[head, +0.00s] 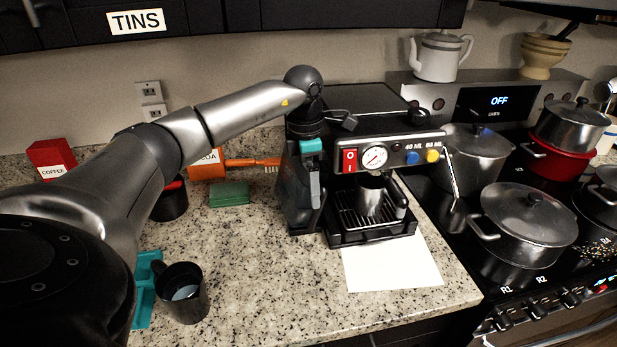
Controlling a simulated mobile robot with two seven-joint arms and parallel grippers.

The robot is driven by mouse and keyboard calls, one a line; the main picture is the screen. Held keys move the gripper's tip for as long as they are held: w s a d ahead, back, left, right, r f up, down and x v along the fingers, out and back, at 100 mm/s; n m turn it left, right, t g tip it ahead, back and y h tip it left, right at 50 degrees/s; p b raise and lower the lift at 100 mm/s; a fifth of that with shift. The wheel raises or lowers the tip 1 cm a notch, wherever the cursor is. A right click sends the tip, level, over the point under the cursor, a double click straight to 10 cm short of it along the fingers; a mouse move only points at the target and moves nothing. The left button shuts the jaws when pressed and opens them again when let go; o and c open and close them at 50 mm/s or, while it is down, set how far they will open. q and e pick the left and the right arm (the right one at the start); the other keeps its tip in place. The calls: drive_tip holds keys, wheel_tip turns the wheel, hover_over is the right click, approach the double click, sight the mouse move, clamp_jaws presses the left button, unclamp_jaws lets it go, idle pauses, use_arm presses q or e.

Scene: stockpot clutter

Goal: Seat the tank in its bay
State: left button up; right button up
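The coffee machine (388,143) stands on the counter. The tank (297,190), dark and smoky with a teal piece (310,147) near its top, is upright against or just beside the machine's left side. I cannot tell whether it sits fully in its bay; the bay is hidden behind it. My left arm reaches in from the left, and my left gripper (306,131) points down at the tank's top, touching or very near it. Its fingers cannot be made out clearly. My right gripper is not in view.
A metal jug (370,196) stands on the drip tray, with white paper (392,266) in front. A black mug (183,292), green sponge (229,194) and orange brush (255,163) are left. The stove with pots (526,219) is right. The front middle counter is clear.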

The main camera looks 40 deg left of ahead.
use_arm(q)
wheel_tip(320, 180, up, 15)
drive_tip(key=shift+s+a+p, duration=0.35)
drive_tip(key=shift+s, duration=0.1)
idle(0.4)
